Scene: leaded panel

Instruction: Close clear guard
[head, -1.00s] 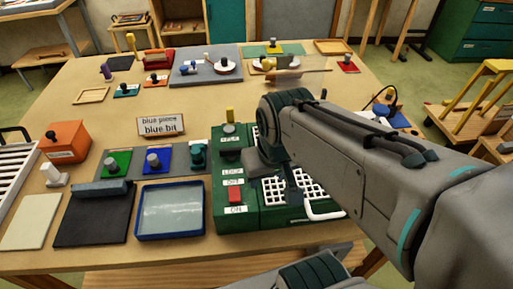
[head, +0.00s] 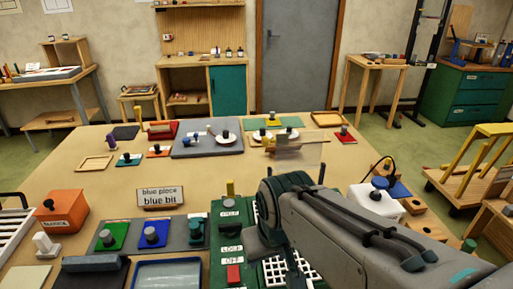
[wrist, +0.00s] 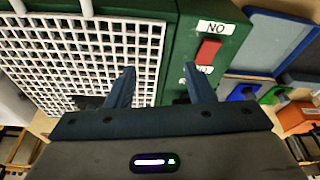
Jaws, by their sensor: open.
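A see-through panel with a pale brown edge, seemingly the clear guard (head: 296,156), shows behind my arm in the head view. It looks raised, but my arm hides its lower part and hinge. The green machine (head: 225,240) stands at the front centre, with a white grid top (head: 274,270) and a red switch (head: 234,273). The wrist view shows the white grid (wrist: 100,50), the green housing (wrist: 183,40) and the red switch (wrist: 208,51) close by. My gripper (wrist: 160,82) is open and empty, its fingers over the grid's edge and housing.
A "blue piece, blue bit" sign (head: 160,197) stands left of the machine. Green (head: 111,235) and blue (head: 152,234) blocks and a blue-rimmed tray (head: 168,270) lie left. A white container (head: 376,202) stands right.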

